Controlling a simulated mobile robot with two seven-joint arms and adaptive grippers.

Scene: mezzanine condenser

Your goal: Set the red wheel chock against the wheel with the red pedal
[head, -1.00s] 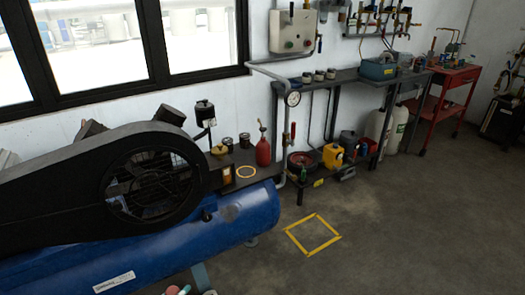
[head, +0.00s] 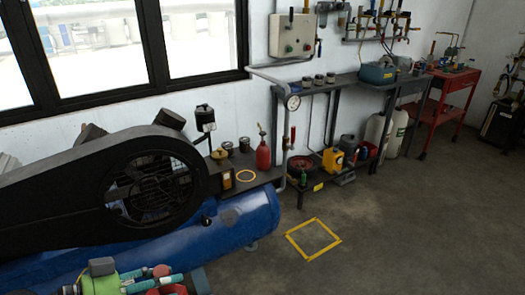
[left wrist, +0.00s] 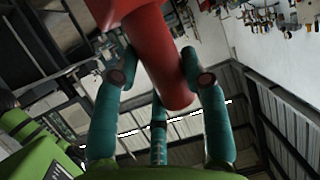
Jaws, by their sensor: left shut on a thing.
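My left gripper (head: 150,279) shows at the bottom left of the head view, in front of the blue tank. Its teal fingers are shut on a red piece, taken to be the red wheel chock (head: 168,289). In the left wrist view the chock (left wrist: 160,60) is a smooth red bar between the fingers (left wrist: 160,78), widening at the top edge. A red trolley (head: 440,100) stands at the far right back on small casters (head: 422,156). No red pedal can be made out at this distance. My right gripper is not in view.
A compressor with a blue tank (head: 225,225) fills the left. A low shelf (head: 318,186) with a yellow can (head: 333,160) stands by the wall. A yellow floor square (head: 314,239) marks bare floor. The floor at the right is open.

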